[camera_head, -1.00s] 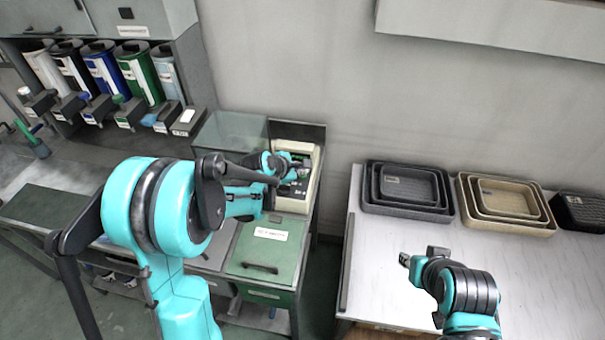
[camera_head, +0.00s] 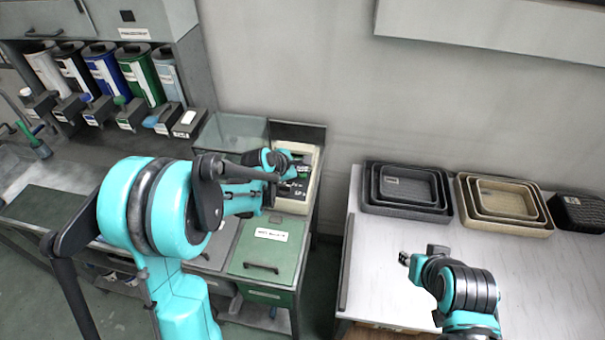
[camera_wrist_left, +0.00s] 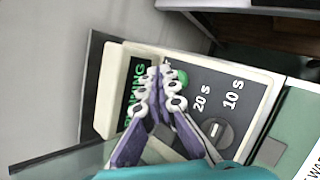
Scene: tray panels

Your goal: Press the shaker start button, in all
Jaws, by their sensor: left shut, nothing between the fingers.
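The shaker's cream control panel (camera_head: 313,180) is at the middle of the head view, at the back of the bench. In the left wrist view the panel (camera_wrist_left: 118,78) shows a dark display (camera_wrist_left: 134,95) with green letters, partly hidden, that end in "NNING". The round green start button (camera_wrist_left: 182,77) sits beside it, partly covered by my fingers. My left gripper (camera_wrist_left: 160,76) is shut and empty, its tips over the panel between display and button. I cannot tell whether they touch. My right gripper (camera_head: 405,258) is over the white table, its jaws unclear.
The panel also has a round knob (camera_wrist_left: 217,131) and "20 s" and "10 s" marks. A clear box (camera_head: 228,133) stands left of the panel, a green drawer unit (camera_head: 268,250) in front. Nested dark trays (camera_head: 372,207) and beige trays (camera_head: 535,230) lie on the white table (camera_head: 385,275).

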